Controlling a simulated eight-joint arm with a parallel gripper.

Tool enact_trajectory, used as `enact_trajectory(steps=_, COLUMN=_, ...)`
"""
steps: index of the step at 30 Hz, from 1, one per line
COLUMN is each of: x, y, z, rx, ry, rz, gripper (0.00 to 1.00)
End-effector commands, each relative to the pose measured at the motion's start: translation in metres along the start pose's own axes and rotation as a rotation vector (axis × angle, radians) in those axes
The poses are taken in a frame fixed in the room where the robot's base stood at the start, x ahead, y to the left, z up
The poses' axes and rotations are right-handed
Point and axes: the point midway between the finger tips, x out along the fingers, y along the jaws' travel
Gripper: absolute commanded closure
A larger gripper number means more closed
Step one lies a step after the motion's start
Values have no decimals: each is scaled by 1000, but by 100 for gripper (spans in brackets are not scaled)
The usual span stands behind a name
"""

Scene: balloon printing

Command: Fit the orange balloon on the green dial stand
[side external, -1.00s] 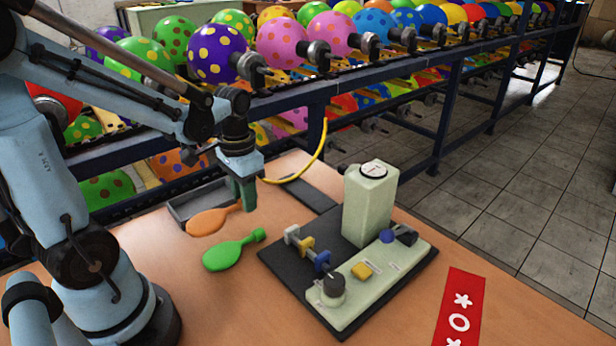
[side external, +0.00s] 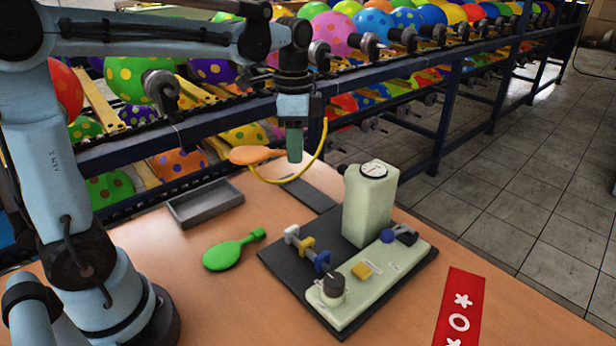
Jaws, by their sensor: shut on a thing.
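My gripper (side external: 294,148) is shut on the orange balloon (side external: 252,155) and holds it in the air, well above the table. The balloon is flat and uninflated, and its round body points to the left. Its neck is hidden behind or between the jaws. The green dial stand (side external: 368,205) is a pale green block with a round dial (side external: 374,170) on top and a dark nozzle-like stub at its upper left. It stands on a black base plate, to the right of and below my gripper.
A flat green balloon (side external: 221,256) lies on the table (side external: 210,310). An empty grey tray (side external: 206,203) sits behind it. A pale panel with knobs (side external: 352,300) lies in front of the stand. A yellow hose (side external: 268,180) curves beneath my gripper. Racks of dotted balloons stand behind.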

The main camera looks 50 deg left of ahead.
Motion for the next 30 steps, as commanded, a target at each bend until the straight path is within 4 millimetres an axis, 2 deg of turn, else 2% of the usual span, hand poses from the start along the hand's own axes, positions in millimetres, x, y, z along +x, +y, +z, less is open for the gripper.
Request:
enact_trajectory(steps=6, x=-26, y=-38, z=-27, rx=377, ry=0, rz=0, gripper=91)
enact_trajectory(steps=15, x=-46, y=-68, z=-47, rx=760, ry=0, rz=0, gripper=91)
enact_trajectory(steps=23, x=-46, y=-74, z=-51, rx=847, ry=0, rz=0, gripper=91)
enact_trajectory(steps=30, x=-28, y=-73, z=-52, rx=846, ry=0, rz=0, gripper=91)
